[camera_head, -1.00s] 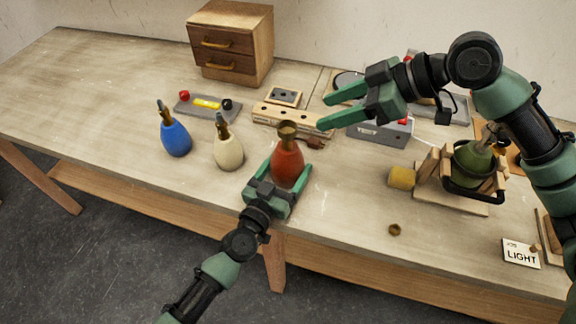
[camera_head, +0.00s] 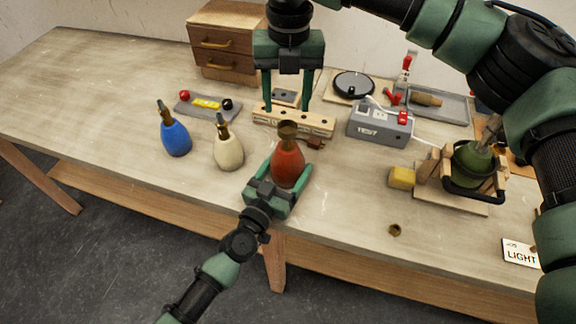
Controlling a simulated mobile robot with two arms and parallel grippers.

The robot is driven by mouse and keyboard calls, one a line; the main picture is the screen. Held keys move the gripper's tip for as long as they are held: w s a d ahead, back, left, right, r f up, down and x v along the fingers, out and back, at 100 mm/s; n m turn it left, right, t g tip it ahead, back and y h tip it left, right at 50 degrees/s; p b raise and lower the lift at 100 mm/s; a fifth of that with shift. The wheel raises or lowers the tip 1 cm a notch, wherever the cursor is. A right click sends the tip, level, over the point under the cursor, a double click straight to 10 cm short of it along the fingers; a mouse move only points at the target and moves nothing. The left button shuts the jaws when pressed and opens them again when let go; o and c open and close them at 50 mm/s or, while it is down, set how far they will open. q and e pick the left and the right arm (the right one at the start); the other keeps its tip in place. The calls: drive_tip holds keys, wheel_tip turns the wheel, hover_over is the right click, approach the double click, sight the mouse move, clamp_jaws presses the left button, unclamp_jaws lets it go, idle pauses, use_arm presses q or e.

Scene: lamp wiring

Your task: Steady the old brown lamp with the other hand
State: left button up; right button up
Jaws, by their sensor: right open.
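The red-brown lamp (camera_head: 288,166) stands upright near the table's front edge, with a dark brass-coloured collar on its top. My left gripper (camera_head: 284,176) reaches in from the front, its two fingers on either side of the lamp's lower body, and looks shut on it.
A blue lamp (camera_head: 175,138) and a cream lamp (camera_head: 228,152) stand to the left. A grey TEST box (camera_head: 378,128) is right of the block. A green lamp (camera_head: 470,166) sits in a wooden cradle at right. A small brass ring (camera_head: 394,230) lies near the front edge.

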sight(288, 133)
drive_tip(key=shift+f, duration=3.9)
drive_tip(key=c, duration=0.5)
